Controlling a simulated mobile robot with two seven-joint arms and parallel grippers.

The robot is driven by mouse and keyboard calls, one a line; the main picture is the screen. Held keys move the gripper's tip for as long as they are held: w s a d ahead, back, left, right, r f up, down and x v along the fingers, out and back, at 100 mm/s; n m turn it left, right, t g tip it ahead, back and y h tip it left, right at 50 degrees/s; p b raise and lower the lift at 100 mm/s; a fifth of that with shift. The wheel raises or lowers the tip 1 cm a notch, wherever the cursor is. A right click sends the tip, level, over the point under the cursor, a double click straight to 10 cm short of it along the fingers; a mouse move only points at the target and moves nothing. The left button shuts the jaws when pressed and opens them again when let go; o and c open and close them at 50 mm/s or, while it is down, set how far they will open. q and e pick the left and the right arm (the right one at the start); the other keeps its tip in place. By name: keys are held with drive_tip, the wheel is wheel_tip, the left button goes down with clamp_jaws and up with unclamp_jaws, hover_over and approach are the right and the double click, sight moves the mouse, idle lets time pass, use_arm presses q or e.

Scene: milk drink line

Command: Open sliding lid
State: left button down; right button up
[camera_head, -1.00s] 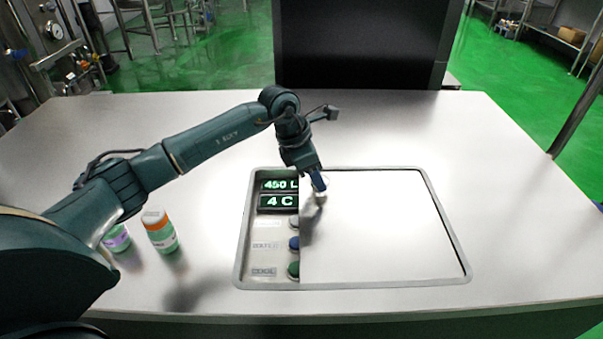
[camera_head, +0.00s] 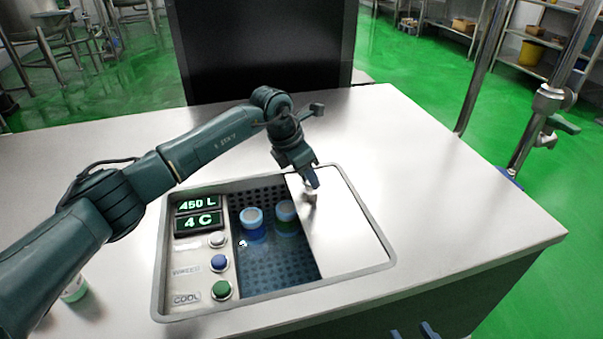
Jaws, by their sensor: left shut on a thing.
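The white sliding lid (camera_head: 345,225) covers the right part of a recessed opening in the counter. The left part of the opening is uncovered and shows a dark perforated compartment (camera_head: 275,262). My left gripper (camera_head: 309,194) is at the lid's left edge near its back, shut on what looks like a small handle there; the fingers hide most of it.
A panel left of the compartment has displays reading 450 L and 4 C (camera_head: 198,213), and several round buttons, one blue (camera_head: 219,263) and one green (camera_head: 222,290). A bottle (camera_head: 74,289) is partly hidden by my left arm. A dark screen (camera_head: 265,45) stands behind the counter (camera_head: 450,190).

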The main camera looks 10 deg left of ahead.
use_arm(q)
drive_tip(key=c, duration=0.9)
unclamp_jaws()
use_arm(e)
drive_tip(key=shift+s, duration=0.1)
use_arm(q)
drive_tip(key=shift+o, duration=0.2)
drive_tip(key=p+v, duration=0.1)
drive_tip(key=v, duration=1.2)
drive_tip(key=shift+r+p, duration=0.15)
drive_tip(key=shift+p, duration=0.25)
use_arm(e)
drive_tip(key=shift+s+d+r+m, duration=0.1)
drive_tip(key=shift+d+r+m, duration=0.1)
drive_tip(key=shift+r, duration=0.3)
drive_tip(key=shift+s+d+r+m, duration=0.1)
drive_tip(key=shift+d+r, duration=0.1)
drive_tip(key=shift+r, duration=0.3)
